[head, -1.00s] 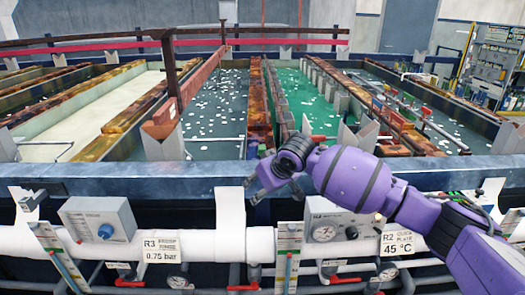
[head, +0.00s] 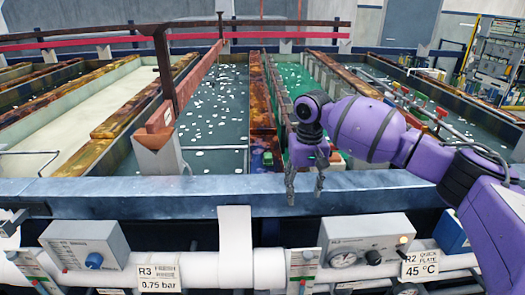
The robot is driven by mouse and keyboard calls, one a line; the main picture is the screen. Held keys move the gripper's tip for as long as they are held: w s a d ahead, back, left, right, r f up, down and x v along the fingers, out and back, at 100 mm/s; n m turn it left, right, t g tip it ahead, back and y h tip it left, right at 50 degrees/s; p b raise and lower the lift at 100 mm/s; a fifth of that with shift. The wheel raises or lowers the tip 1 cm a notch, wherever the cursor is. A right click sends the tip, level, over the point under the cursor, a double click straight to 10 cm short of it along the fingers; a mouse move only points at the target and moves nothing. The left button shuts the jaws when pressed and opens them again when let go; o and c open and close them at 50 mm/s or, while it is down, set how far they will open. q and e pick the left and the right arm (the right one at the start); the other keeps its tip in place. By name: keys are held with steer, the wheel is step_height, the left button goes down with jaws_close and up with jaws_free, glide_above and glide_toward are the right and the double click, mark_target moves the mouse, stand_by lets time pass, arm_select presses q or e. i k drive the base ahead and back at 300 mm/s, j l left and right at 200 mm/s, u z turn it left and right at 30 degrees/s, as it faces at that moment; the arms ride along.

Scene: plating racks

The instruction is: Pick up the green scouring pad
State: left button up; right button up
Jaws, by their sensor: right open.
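A small green block-like piece (head: 268,158), which looks like the scouring pad, sits at the near end of the brown, stained divider (head: 262,115) between two tanks. My right gripper (head: 305,187) points down, over the blue front rim of the tanks in the picture. It is open, its two dark fingers apart with nothing between them. It shows to the right of the green piece and a little lower, with a visible gap between them. My left gripper is not in view.
The blue front rim (head: 130,198) runs across the view. Below it are a white pipe (head: 210,268) and control boxes (head: 85,245). A dark post and rail (head: 165,75) stand left of the green piece. Tanks with green liquid (head: 293,80) and floating white bits lie behind.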

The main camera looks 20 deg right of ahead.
mark_target(267, 156)
steer(key=i, duration=1.05)
